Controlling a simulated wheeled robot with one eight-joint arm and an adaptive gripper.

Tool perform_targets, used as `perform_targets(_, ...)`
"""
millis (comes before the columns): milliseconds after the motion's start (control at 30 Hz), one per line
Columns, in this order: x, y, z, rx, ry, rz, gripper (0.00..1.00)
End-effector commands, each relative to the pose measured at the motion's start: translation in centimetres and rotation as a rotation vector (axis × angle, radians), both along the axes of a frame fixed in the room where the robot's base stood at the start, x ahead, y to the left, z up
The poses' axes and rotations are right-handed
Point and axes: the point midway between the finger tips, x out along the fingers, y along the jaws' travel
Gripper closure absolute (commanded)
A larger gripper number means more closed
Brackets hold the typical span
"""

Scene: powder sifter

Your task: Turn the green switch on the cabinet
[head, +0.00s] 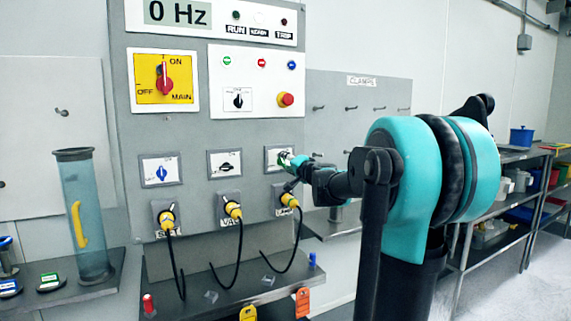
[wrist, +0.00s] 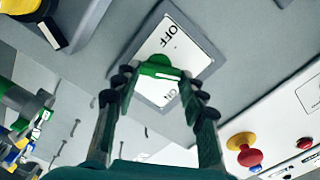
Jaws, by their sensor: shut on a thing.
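The green switch (wrist: 158,68) sits on a white label plate in a grey square frame on the cabinet (head: 235,150). In the wrist view the plate reads OFF near the top and has a second, partly hidden label below the switch. My gripper (wrist: 160,82) is shut on the green switch, with one dark fingertip at each side of it. In the head view my gripper (head: 292,163) reaches the rightmost of three small panels and covers part of it. The switch's exact angle is hard to tell.
A black switch (head: 227,167) and a blue switch (head: 161,173) are to the left. Yellow plugs with black cables hang below, one yellow plug (head: 289,200) close under my gripper. A red emergency button (head: 286,99) is above. The display reads 0 Hz.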

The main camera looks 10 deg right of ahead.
Motion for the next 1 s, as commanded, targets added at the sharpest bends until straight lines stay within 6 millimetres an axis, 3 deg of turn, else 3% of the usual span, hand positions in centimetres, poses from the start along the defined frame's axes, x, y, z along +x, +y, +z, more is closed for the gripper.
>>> perform_targets(500,0.08,-0.23,-0.13,0.373,0.12,-0.002,0.87)
perform_targets(1000,0.09,-0.26,-0.19,0.48,0.155,-0.002,0.87)
